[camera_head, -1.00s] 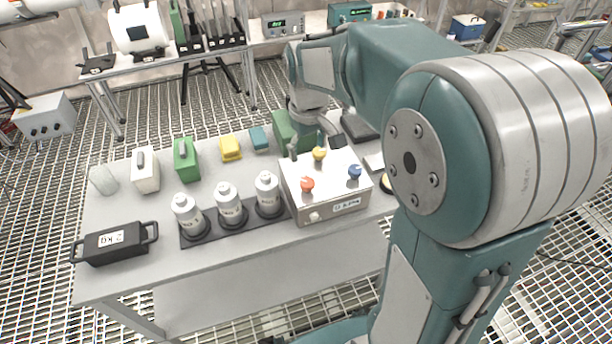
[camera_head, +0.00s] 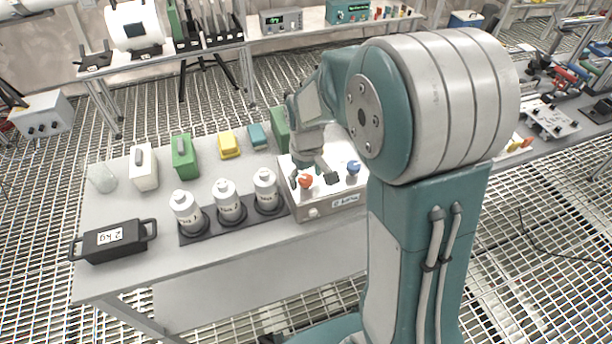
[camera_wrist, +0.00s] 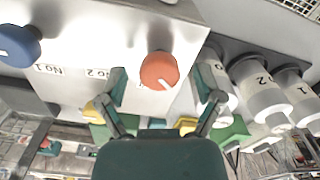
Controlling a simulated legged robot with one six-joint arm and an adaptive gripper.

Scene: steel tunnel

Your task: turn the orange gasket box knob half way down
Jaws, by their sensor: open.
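The orange knob (camera_head: 305,181) is on the top of the silver gasket box (camera_head: 322,207), toward its front left. In the wrist view the round orange knob (camera_wrist: 158,70) has a small pale mark on its rim. My gripper (camera_head: 312,179) is over the box with its fingers pointing down. In the wrist view my gripper (camera_wrist: 160,84) is open, with one dark fingertip on each side of the orange knob and a visible gap on both sides. The blue knob (camera_head: 353,168) stands to the right on the box. The yellow knob is hidden behind my gripper in the head view.
Several white bottles (camera_head: 227,203) stand on a dark tray just left of the box. A black 2 kg weight (camera_head: 113,240) lies at the table's front left. Green and yellow cases (camera_head: 229,145) stand behind. The front strip of the table is clear.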

